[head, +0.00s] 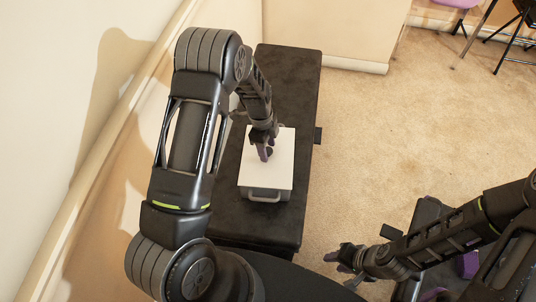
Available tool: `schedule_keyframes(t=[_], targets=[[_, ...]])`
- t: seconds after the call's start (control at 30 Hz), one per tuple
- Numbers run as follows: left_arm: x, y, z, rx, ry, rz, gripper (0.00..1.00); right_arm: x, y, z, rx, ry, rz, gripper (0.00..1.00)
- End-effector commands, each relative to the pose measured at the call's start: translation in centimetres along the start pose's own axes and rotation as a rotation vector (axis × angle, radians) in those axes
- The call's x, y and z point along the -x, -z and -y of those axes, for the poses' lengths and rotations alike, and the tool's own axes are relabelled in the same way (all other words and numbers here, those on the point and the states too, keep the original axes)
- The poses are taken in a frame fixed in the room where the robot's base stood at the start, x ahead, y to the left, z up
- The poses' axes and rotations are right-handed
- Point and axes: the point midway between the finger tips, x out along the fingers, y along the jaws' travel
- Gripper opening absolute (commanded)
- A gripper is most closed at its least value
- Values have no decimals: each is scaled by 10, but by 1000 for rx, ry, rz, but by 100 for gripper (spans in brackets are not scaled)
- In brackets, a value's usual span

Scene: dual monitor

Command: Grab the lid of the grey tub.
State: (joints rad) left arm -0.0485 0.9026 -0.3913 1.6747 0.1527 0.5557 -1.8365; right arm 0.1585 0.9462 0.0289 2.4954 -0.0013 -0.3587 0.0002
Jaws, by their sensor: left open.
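The grey tub (265,195) stands on a black bench, with a grey handle on its near side. Its flat, pale lid (280,168) covers the top. My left gripper (264,152) is open over the far-left part of the lid, fingers pointing down. I cannot tell whether the fingertips touch the lid. The gripper and wrist hide part of the lid's far left. My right gripper (343,262) is at the lower right, well away from the tub; whether its fingers are open is unclear.
The black bench (285,75) runs along the wall at the left, with bare surface beyond and in front of the tub. Carpeted floor (400,130) is open to the right. A purple chair (458,5) and a dark folding chair (525,20) stand at the far right.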

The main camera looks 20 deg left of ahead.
Motion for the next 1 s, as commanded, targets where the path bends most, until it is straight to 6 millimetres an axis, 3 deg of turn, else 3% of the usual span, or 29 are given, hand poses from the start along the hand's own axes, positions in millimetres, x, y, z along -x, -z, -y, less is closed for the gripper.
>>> schedule_keyframes(t=[0.13,0.67,1.0], targets=[[-8,0,0,0,0,0,51,0,0,0,0,0,0,36],[-8,0,0,0,0,0,51,0,0,0,0,0,0,36],[-8,0,0,0,0,0,25,0,0,0,0,0,0,36]])
